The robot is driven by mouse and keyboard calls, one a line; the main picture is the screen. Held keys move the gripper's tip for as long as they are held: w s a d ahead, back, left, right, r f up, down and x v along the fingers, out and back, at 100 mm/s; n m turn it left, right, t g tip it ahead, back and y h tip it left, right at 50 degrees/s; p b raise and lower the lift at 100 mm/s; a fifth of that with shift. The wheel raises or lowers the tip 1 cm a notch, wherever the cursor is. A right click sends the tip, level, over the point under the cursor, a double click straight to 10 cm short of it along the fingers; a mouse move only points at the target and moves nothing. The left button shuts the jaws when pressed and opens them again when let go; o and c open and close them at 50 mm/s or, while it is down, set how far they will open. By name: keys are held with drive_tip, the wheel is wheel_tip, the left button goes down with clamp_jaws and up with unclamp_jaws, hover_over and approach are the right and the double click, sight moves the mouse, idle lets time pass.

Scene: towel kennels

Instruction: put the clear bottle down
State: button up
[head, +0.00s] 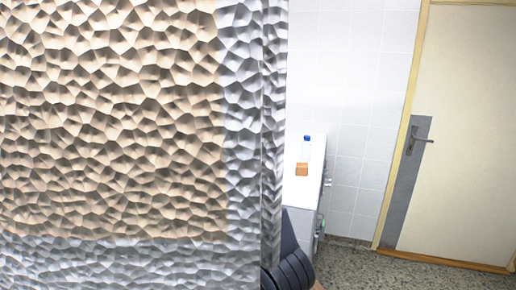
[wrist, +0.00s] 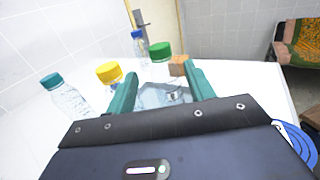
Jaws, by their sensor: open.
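In the wrist view my gripper (wrist: 160,80) is open, its two teal fingers apart over a white surface (wrist: 250,82). A clear bottle with a green cap (wrist: 160,52) stands upright between or just beyond the fingers; its lower part is partly hidden by my gripper, and I cannot tell if they touch. Other clear bottles stand nearby: one with a teal cap (wrist: 68,99) at left, one with a yellow cap (wrist: 109,72) beside the left finger, one with a blue cap (wrist: 138,38) farther back. In the head view, my gripper is hidden.
A brown block (wrist: 178,65) lies behind the right finger; it also shows in the head view (head: 301,170). A large textured panel (head: 110,120) blocks the head view's left half. A door (head: 465,130) stands at right. The white surface is clear to the right in the wrist view.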

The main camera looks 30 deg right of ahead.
drive_tip(key=s+a+r+m+t+y, duration=0.1)
drive_tip(key=s+a+r+m+y, duration=0.15)
drive_tip(key=s, duration=0.35)
drive_tip(key=s+a+r+m+y, duration=0.1)
drive_tip(key=s+m+y, duration=0.15)
drive_tip(key=s, duration=0.25)
drive_tip(key=s+a+r+m+t+y, duration=0.1)
drive_tip(key=s+a+r+y, duration=0.1)
drive_tip(key=s+y, duration=0.3)
drive_tip(key=s+a+r+m+t+y, duration=0.1)
drive_tip(key=s+a+m+t+y, duration=0.2)
drive_tip(key=s+a, duration=0.4)
drive_tip(key=s+a+r+m+t+y, duration=0.1)
drive_tip(key=s+a+m+t+y, duration=0.3)
drive_tip(key=s, duration=0.9)
drive_tip(key=a+m, duration=0.1)
drive_tip(key=a, duration=0.1)
drive_tip(key=shift+a+m+t, duration=0.3)
drive_tip(key=shift+a+m, duration=0.05)
drive_tip(key=shift+m, duration=0.05)
idle(3.8)
